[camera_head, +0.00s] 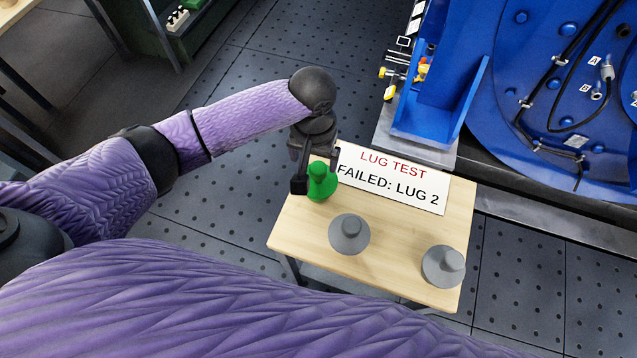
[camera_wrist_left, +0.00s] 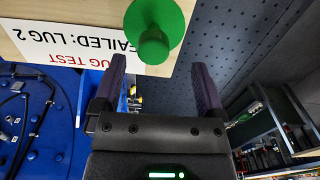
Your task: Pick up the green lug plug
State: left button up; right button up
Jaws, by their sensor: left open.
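The green lug plug (camera_head: 321,186) stands upright on the small wooden table, near its far left corner. It has a wide round base and a narrower knob, and it also shows in the left wrist view (camera_wrist_left: 165,18), just beyond the fingertips. My left gripper (camera_head: 317,171) is at the plug, with one finger to its left and the other to its upper right in the head view. The wrist view shows the jaws (camera_wrist_left: 158,66) apart with nothing clamped between them. Whether a finger touches the plug cannot be told. My right gripper is not in view.
Two grey plugs (camera_head: 349,233) (camera_head: 443,265) stand on the wooden table (camera_head: 395,246). A white sign (camera_head: 393,178) reading "LUG TEST FAILED: LUG 2" lies along its far edge, close to the gripper. A large blue machine (camera_head: 560,90) stands beyond the table.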

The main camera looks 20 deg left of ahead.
aim_at(318, 168)
pick_arm(q)
jog(key=f, duration=0.1)
jog(key=f+b, duration=0.1)
jog(key=f, duration=0.2)
jog(key=shift+w+d+f+b, duration=0.1)
jog(key=shift+w+d+b, duration=0.15)
jog(key=shift+d+b, duration=0.15)
jog(key=shift+f, duration=0.35)
jog(key=shift+r, duration=0.1)
jog(key=shift+c, duration=0.6)
grip_shut()
